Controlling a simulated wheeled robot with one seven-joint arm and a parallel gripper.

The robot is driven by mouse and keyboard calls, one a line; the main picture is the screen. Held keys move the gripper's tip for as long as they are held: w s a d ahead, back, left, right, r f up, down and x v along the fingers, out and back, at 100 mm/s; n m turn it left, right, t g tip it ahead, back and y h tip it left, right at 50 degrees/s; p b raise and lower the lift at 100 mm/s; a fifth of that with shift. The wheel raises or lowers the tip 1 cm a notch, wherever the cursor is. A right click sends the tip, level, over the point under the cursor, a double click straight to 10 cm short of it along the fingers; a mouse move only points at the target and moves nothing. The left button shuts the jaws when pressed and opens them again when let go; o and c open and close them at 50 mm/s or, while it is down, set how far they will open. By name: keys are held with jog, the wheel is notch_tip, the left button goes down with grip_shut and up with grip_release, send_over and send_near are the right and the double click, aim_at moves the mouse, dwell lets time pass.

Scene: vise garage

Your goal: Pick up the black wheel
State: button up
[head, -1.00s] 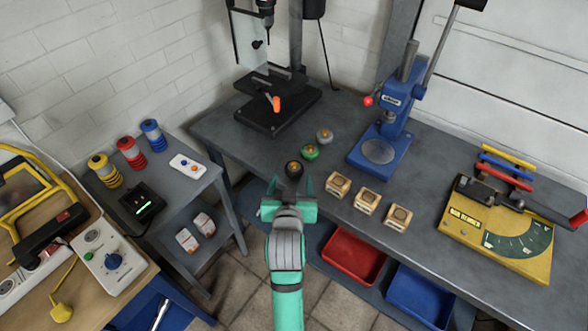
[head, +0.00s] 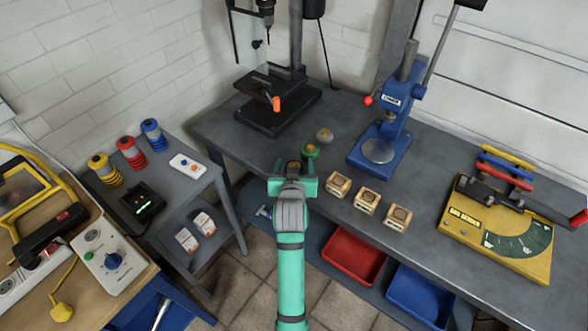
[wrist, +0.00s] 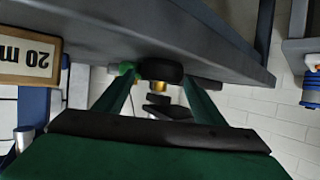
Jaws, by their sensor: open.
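The black wheel (head: 293,166) stands near the front edge of the workbench, mostly hidden by my gripper in the head view. In the wrist view the dark wheel (wrist: 160,70) shows with a brass-coloured hub, between the two finger lines. My gripper (head: 295,164) is open, with one finger on each side of the wheel. The wrist view also shows my gripper (wrist: 160,88) with its fingers apart. I cannot tell whether either finger touches the wheel.
A green wheel (head: 310,151) sits close behind and right of the black one, and a grey wheel (head: 324,135) lies beyond. Wooden blocks (head: 338,185) stand to the right. A drill press (head: 270,110) and a blue press (head: 385,130) stand farther back.

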jog(key=shift+c, duration=0.3)
jog(key=shift+r, duration=0.1)
jog(key=c, duration=1.2)
jog(key=shift+o, duration=0.2)
